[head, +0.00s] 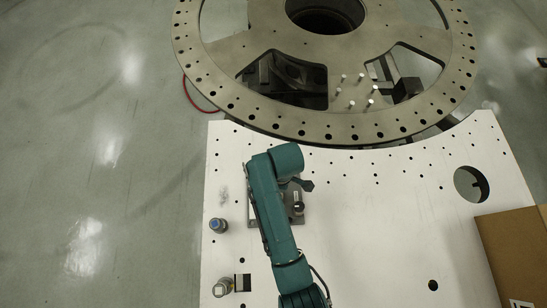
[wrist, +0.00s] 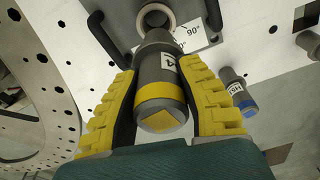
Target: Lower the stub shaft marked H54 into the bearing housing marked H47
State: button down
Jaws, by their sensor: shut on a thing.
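A grey stub shaft with a yellow band and yellow square end (wrist: 161,98) is between the yellow-padded fingers of my gripper (wrist: 160,75), which is shut on it. Its white label is turned partly away; only a "4" reads. Beyond the shaft's narrower far end is the pale ring of a bearing housing (wrist: 148,12) on a plate with dark handles. The far end overlaps the ring; I cannot tell whether it has entered. No housing mark is readable. In the head view my arm covers much of the grey housing (head: 298,219), and my gripper (head: 299,184) is over it.
A blue-banded shaft (head: 218,225) stands on the white plate (head: 380,240) left of my arm; it also shows in the wrist view (wrist: 237,92). Another shaft (head: 222,288) and a black-and-white block (head: 243,282) are nearer. A cardboard box (head: 515,250) is at right.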

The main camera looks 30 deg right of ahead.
jog(key=shift+f+b, duration=2.05)
jog(key=shift+f, duration=0.2)
jog(key=shift+f+b, duration=1.5)
jog(key=shift+f, duration=1.45)
jog(key=c, duration=0.7)
grip_release()
jog(key=shift+w, duration=0.1)
jog(key=shift+f, duration=0.1)
jog(key=r, duration=0.4)
jog(key=d+r, duration=0.1)
jog(key=r, duration=0.3)
jog(key=s+r, duration=0.1)
jog(key=r, duration=0.3)
jog(key=shift+d, duration=0.15)
